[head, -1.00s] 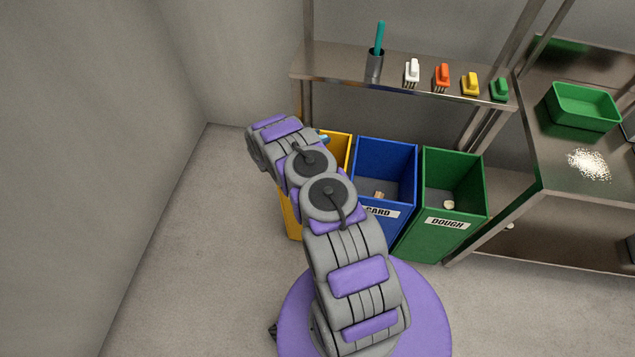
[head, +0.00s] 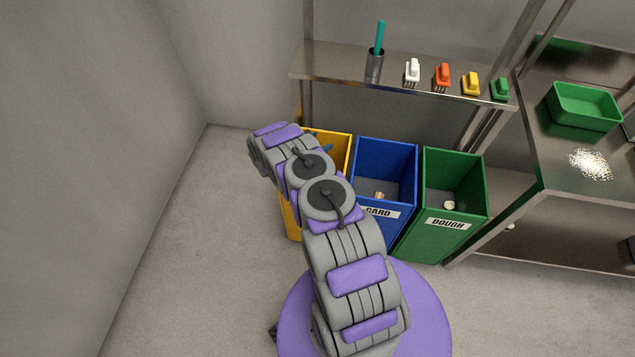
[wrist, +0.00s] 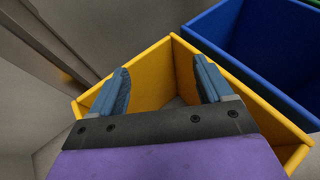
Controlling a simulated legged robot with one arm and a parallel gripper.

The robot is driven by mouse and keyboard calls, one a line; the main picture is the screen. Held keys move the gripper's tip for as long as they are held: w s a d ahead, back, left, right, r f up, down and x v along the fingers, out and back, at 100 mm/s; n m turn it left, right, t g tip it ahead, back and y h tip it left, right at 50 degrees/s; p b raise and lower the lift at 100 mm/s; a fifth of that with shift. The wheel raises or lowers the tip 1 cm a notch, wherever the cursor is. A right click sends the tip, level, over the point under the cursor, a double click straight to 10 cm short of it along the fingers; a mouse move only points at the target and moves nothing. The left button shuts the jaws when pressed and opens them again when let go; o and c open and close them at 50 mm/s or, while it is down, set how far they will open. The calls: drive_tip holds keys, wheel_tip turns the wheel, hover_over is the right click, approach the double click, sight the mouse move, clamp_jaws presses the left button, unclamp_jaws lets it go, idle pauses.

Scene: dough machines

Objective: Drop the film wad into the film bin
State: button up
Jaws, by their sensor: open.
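The yellow bin (head: 335,143) stands left of the blue bin, partly hidden behind my arm in the head view, and its label does not show. I take it as the film bin. In the wrist view my gripper (wrist: 162,72) is over the yellow bin (wrist: 258,92), its two blue fingers spread apart with nothing between them. In the head view only a bit of a blue finger shows by the bin's opening. The film wad is not visible in either view now; the lower part of the bin's inside is mostly hidden by my gripper.
The blue CARD bin (head: 386,158) and green DOUGH bin (head: 455,170) stand to the right, each with a small pale piece inside. A steel shelf (head: 340,70) with brushes and a cup hangs above. A metal post (wrist: 50,38) stands left of the yellow bin.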

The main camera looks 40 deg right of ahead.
drive_tip(key=p+v, duration=0.2)
drive_tip(key=v, duration=1.5)
drive_tip(key=shift+a+p, duration=0.25)
drive_tip(key=shift+p, duration=0.1)
